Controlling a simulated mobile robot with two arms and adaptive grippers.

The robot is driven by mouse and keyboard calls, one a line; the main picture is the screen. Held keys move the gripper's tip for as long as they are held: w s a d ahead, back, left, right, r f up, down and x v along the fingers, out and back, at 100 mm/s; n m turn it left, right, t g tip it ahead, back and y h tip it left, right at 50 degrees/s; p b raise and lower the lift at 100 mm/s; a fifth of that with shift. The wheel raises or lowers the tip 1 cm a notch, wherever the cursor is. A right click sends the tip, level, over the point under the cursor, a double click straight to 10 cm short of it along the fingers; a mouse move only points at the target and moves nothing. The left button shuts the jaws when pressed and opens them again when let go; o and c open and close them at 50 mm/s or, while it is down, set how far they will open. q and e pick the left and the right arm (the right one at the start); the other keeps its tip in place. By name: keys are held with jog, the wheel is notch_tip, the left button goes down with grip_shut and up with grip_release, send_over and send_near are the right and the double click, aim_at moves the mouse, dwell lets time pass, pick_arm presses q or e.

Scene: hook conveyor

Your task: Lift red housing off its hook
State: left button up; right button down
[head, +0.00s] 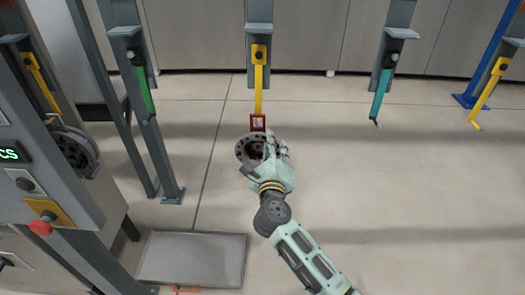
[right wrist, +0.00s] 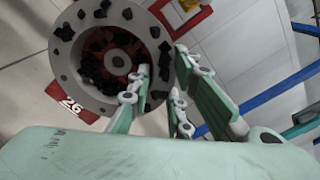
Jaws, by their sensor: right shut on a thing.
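The housing (head: 244,151) is a round grey flange with a dark and red inside. Its red bracket (head: 257,123) is at the lower end of a yellow hook (head: 258,92); whether the bracket still bears on the hook tip cannot be told. In the right wrist view the housing (right wrist: 66,62) shows dark chunks in its bore and a red tag marked 26 (right wrist: 72,106). My right gripper (head: 274,148) is shut on the housing's right rim, with fingers (right wrist: 160,80) on both sides of the wall. My left gripper is not in view.
Other hooks hang to the sides: a green one (head: 146,92), a teal one (head: 378,92) and a yellow one (head: 487,95). A grey tray (head: 195,258) is at the lower left, beside a machine with a red button (head: 40,228). The floor on the right is clear.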

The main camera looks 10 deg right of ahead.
jog(key=s+a+r+b, duration=0.1)
jog(key=s+a+r, duration=0.1)
jog(key=s, duration=0.6)
jog(key=s+a+r+b, duration=0.1)
jog(key=s+a+r, duration=0.2)
jog(key=s, duration=0.6)
jog(key=shift+r, duration=0.2)
dwell(0.5)
jog(key=shift+s, duration=0.2)
jog(key=v, duration=0.6)
jog(key=shift+s+b, duration=0.15)
jog(key=shift+b, duration=0.25)
dwell(0.6)
